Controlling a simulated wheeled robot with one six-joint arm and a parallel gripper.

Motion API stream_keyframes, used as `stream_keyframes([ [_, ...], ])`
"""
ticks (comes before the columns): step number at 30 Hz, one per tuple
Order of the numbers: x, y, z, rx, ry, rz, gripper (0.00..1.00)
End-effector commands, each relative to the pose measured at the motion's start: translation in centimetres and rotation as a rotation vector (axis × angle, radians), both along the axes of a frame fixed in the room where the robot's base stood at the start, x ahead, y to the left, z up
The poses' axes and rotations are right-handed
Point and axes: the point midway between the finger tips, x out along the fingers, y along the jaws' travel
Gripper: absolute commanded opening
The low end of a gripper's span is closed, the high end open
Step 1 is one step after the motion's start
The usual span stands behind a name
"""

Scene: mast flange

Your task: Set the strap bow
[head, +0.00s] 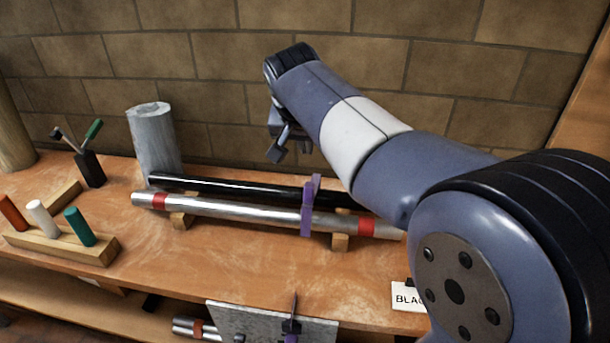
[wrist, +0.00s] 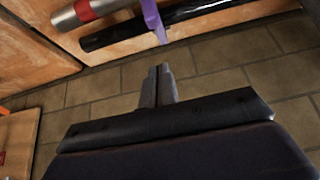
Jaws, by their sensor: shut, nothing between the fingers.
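A purple strap bow (head: 308,208) stands across a silver tube (head: 235,207) and a black tube (head: 240,187) lying side by side on wooden blocks. Its upper end sticks up above the black tube. I cannot tell whether it closes around both tubes. In the wrist view the purple bow (wrist: 153,18) crosses the silver tube (wrist: 100,9) and the black tube (wrist: 115,35). My gripper (head: 275,155) is above and behind the tubes, left of the bow, apart from it. Its fingers (wrist: 158,70) are together and empty.
A wooden rack (head: 62,242) with coloured pegs, a black tool holder (head: 90,169) and a grey post (head: 154,143) stand at the left. A grey panel (head: 262,322) hangs at the bench front. A card reading "BLA..." (head: 407,297) is at the right. A brick wall closes the back.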

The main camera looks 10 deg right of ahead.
Motion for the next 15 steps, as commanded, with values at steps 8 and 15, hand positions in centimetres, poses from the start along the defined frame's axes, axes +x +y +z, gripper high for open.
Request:
stream_keyframes([
  [8, 2.9, -1.3, -5.4, -0.001, 0.005, -0.002, 0.00],
  [15, 2.7, -1.1, -8.7, -0.001, 0.002, 0.001, 0.00],
])
